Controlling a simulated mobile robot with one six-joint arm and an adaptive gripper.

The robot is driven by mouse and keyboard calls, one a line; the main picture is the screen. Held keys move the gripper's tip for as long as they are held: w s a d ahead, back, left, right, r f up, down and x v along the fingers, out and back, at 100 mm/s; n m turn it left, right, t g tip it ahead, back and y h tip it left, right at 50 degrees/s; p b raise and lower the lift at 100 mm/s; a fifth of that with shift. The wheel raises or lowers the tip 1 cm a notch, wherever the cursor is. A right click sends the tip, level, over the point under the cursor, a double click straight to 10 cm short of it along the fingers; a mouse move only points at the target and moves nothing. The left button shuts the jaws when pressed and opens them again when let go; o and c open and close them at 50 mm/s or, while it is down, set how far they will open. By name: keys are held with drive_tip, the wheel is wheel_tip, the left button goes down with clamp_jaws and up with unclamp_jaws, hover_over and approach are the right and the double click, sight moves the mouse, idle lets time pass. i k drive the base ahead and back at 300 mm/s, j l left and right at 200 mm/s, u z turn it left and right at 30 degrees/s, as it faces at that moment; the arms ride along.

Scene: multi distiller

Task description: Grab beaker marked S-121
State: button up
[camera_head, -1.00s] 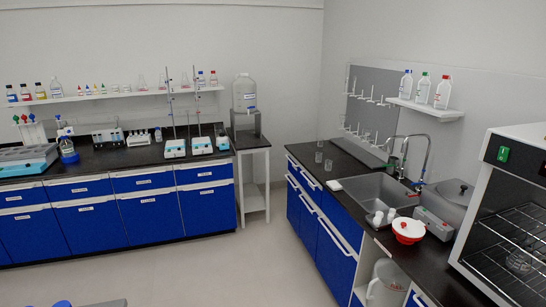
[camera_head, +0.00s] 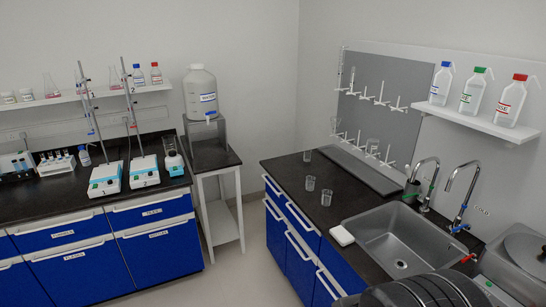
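Three small clear glass beakers stand on the dark counter left of the sink: a far one (camera_head: 307,155), a middle one (camera_head: 310,183) and a near one (camera_head: 326,197). They stand upright and apart. Another glass vessel (camera_head: 174,161) stands on the far-left counter by the stirrers. I cannot read a marking S-121 on any of them. My gripper is not in view; a dark ribbed part, which seems to be my arm (camera_head: 420,290), crosses the bottom right and hides the counter's front there.
The grey sink (camera_head: 393,232) with two taps lies right of the beakers. A white block (camera_head: 341,235) lies at its left edge. A pegged drying rack (camera_head: 365,100) and a bottle shelf (camera_head: 470,122) hang behind. Open floor (camera_head: 235,270) lies between the counters.

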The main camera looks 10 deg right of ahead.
sight(309, 181)
drive_tip(key=i+j, duration=0.1)
drive_tip(key=i, duration=1.95)
drive_tip(key=i+l+z, duration=0.15)
drive_tip(key=i+z, duration=0.15)
drive_tip(key=i+j, duration=0.15)
drive_tip(key=i, duration=0.2)
